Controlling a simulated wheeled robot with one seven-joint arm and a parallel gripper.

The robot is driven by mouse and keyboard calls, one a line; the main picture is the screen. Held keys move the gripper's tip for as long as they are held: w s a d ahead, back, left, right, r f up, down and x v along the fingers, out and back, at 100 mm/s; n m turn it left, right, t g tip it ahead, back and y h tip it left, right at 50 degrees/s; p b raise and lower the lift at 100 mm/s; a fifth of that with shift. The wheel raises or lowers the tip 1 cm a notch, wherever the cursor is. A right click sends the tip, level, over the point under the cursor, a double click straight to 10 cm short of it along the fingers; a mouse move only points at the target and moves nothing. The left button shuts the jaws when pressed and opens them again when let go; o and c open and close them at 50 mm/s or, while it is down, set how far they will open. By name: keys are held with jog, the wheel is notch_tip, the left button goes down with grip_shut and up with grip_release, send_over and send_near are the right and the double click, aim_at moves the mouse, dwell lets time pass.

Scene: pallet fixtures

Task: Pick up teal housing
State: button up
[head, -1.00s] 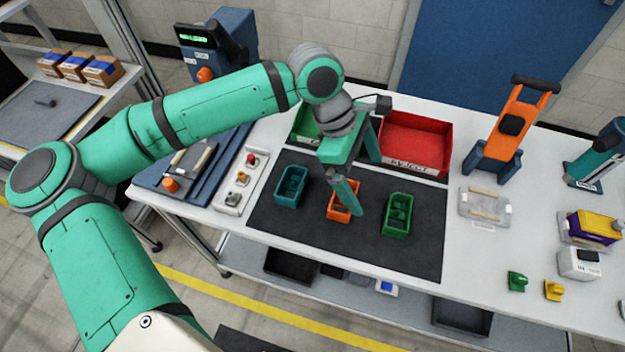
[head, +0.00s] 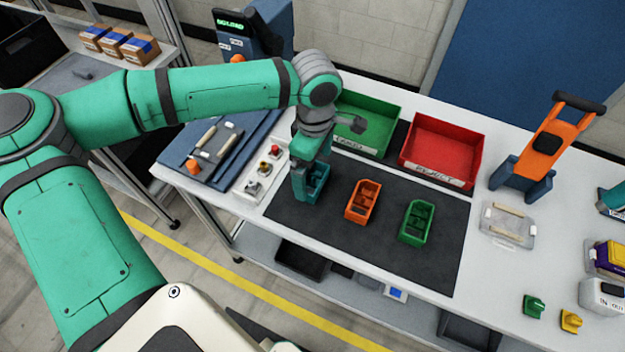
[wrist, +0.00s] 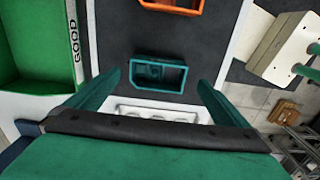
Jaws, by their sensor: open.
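The teal housing (head: 319,178) is a small open-topped box at the left end of the dark mat (head: 388,252). In the head view my gripper (head: 304,192) hangs over it and hides part of it. In the wrist view the housing (wrist: 178,76) lies ahead of the fingertips, roughly centred between them. My gripper (wrist: 160,84) is open, with nothing between its fingers. The housing's inside shows only in part.
An orange housing (head: 362,202) and a green housing (head: 416,223) stand to the right on the mat. Behind are a green GOOD bin (head: 368,118) and a red REJECT bin (head: 440,146). A button box (head: 258,178) stands close on the left.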

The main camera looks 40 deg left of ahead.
aim_at(313, 180)
jog(key=shift+w+a+f, duration=0.1)
jog(key=shift+a+f, duration=0.1)
jog(key=shift+f, duration=1.05)
jog(key=shift+a+f, duration=0.15)
jog(key=shift+f, duration=1.1)
jog(key=c, duration=1)
jog(key=shift+c, duration=0.2)
jog(key=shift+r, duration=0.1)
jog(key=shift+w+r, duration=0.1)
jog(key=shift+r, duration=0.4)
notch_tip(313, 180, up, 2)
jog(key=shift+r, duration=0.2)
jog(key=s+d+r, duration=0.2)
jog(key=s+r, duration=0.7)
jog(key=s, duration=0.5)
jog(key=shift+r, duration=0.25)
